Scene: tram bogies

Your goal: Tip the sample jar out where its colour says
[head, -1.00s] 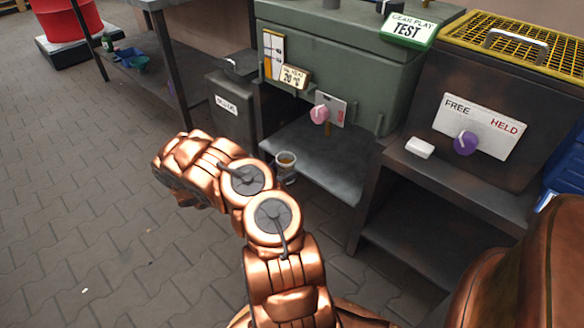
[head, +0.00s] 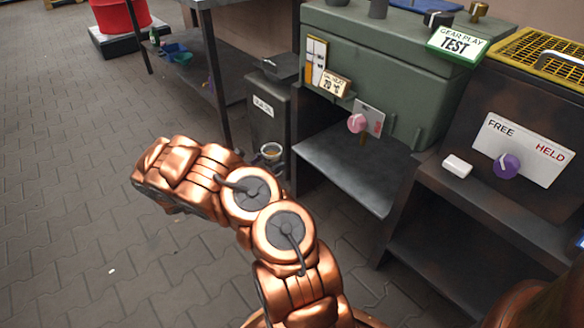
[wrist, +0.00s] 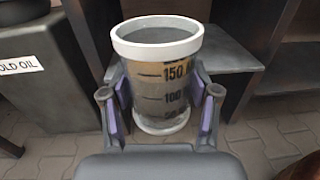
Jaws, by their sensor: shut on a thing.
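My gripper (wrist: 159,98) is shut on the sample jar (wrist: 160,85), with purple-lined fingers on both sides of it. The jar is clear, with a white rim and dark volume marks, and stands about upright in the grip. In the head view the jar (head: 271,152) shows brownish contents at its mouth; in the wrist view their colour is hard to tell. It is in front of a dark bin (head: 268,120) labelled OLD OIL, apart from its lid. In the wrist view the bin (wrist: 35,95) is left of the jar. My arm hides most of my gripper in the head view.
A green gear play test cabinet (head: 385,75) with a pink knob (head: 357,123) stands right of the bin, above an empty shelf (head: 355,170). A dark cabinet with a FREE/HELD plate (head: 525,150) is farther right. A red drum (head: 120,15) stands far left.

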